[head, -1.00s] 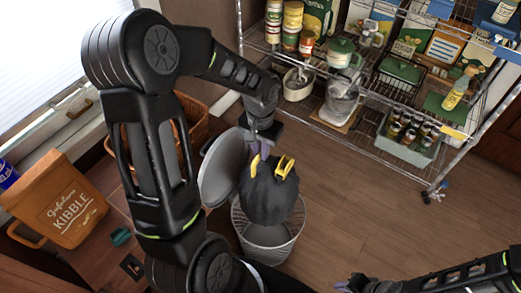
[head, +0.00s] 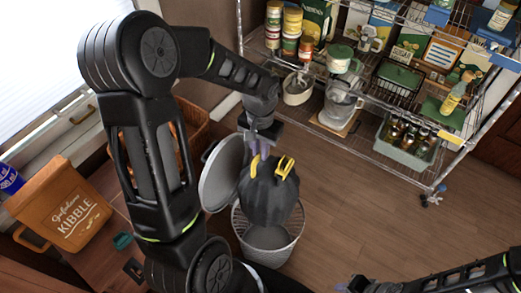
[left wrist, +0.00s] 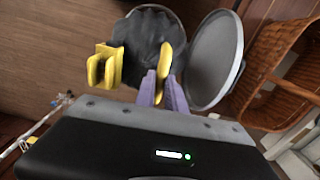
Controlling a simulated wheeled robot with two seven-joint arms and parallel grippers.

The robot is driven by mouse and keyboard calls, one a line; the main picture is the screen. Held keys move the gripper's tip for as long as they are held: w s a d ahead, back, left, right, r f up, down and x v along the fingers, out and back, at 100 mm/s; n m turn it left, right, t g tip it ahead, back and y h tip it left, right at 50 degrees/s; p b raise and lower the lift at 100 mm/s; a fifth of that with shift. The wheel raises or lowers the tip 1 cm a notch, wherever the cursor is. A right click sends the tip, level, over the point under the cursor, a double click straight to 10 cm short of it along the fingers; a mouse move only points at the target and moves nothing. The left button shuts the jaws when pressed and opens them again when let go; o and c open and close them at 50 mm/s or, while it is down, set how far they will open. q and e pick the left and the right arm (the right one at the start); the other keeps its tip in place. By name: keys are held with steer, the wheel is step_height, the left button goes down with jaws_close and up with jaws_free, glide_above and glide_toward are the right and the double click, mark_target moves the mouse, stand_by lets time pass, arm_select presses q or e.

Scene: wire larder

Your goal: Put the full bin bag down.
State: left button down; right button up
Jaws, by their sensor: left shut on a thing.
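The full bin bag (head: 268,203) is dark grey with yellow tie handles. My left gripper (head: 258,150) is shut on one yellow handle, and the bag hangs from it, upright. In the left wrist view the purple fingers (left wrist: 158,92) pinch that handle, with the dark bag (left wrist: 143,38) beyond. The pale round bin (head: 266,256) stands under the bag in the head view. The bag overlaps the bin's rim; I cannot tell how far its bottom is inside. My right gripper (head: 350,285) is at the bottom edge, mostly cut off, its jaws unclear.
A grey round lid (head: 221,173) stands tilted up left of the bag, close to it. A wicker basket (head: 192,128) is behind the lid. An orange kibble container (head: 66,205) stands at left. A stocked wire rack (head: 366,152) stands at upper right. Wooden floor (head: 345,215) is clear between bin and rack.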

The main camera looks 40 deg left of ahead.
arm_select(q)
steer(key=shift+w, duration=0.1)
steer(key=w+d+r+m, duration=0.1)
steer(key=w+d+r, duration=0.6)
steer(key=w+d, duration=0.3)
steer(key=shift+w+d+r, duration=0.15)
steer(key=shift+d+r, duration=0.25)
steer(key=shift+d, duration=0.9)
